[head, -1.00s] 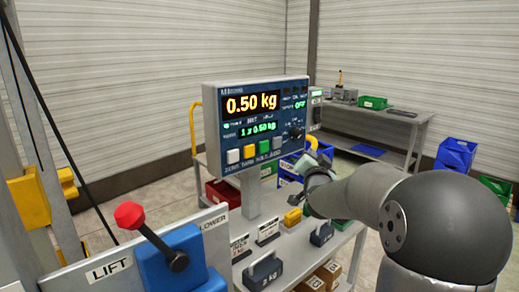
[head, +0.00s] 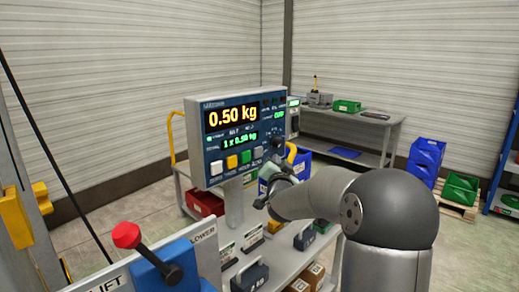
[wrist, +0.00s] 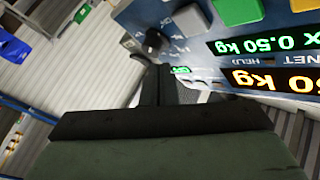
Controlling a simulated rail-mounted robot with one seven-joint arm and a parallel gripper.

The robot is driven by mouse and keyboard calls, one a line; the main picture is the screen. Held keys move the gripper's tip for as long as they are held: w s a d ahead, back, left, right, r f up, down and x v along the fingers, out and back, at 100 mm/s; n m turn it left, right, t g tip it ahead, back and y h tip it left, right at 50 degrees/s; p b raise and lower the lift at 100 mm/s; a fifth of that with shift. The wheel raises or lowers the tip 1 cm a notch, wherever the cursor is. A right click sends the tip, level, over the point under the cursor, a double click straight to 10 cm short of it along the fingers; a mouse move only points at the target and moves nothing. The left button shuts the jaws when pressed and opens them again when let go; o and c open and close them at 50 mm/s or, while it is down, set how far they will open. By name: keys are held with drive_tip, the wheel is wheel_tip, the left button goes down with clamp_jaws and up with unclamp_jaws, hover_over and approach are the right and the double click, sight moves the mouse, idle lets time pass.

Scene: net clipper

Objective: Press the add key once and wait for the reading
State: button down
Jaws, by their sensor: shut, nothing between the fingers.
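The indicator panel (head: 243,130) stands on a post and reads 0.50 kg in amber, with a green line of 1 x 0.50 kg below. Its row of keys runs white, yellow, green (head: 245,157) and grey; the grey add key (head: 258,153) is at the right end. My gripper (head: 265,195) is below and right of the add key, apart from the panel, shut and empty. In the wrist view the panel appears upside down; the shut fingers (wrist: 157,85) are near its edge, and the grey key (wrist: 190,20) lies beyond them.
A black knob (head: 277,142) sits right of the keys. Below is the bench with dark weights (head: 250,276) and cardboard boxes. A lever with a red knob (head: 126,235) stands at the front left. A red bin (head: 204,203) is behind the post.

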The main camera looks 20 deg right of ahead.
sight(263, 151)
drive_tip(key=shift+w+a, duration=0.3)
drive_tip(key=shift+w, duration=0.35)
drive_tip(key=shift+w+a, duration=0.3)
drive_tip(key=shift+w, duration=0.3)
drive_tip(key=shift+w+a, duration=0.3)
drive_tip(key=shift+w, duration=0.35)
drive_tip(key=shift+b, duration=0.35)
drive_tip(key=shift+w+a+b, duration=0.2)
drive_tip(key=shift+w+b, duration=0.1)
drive_tip(key=shift+w, duration=0.05)
drive_tip(key=shift+w+a, duration=0.15)
drive_tip(key=shift+w, duration=0.2)
idle(0.9)
drive_tip(key=shift+b, duration=0.35)
drive_tip(key=shift+s+d+b, duration=0.35)
drive_tip(key=shift+s+b, duration=0.35)
drive_tip(key=shift+s, duration=0.05)
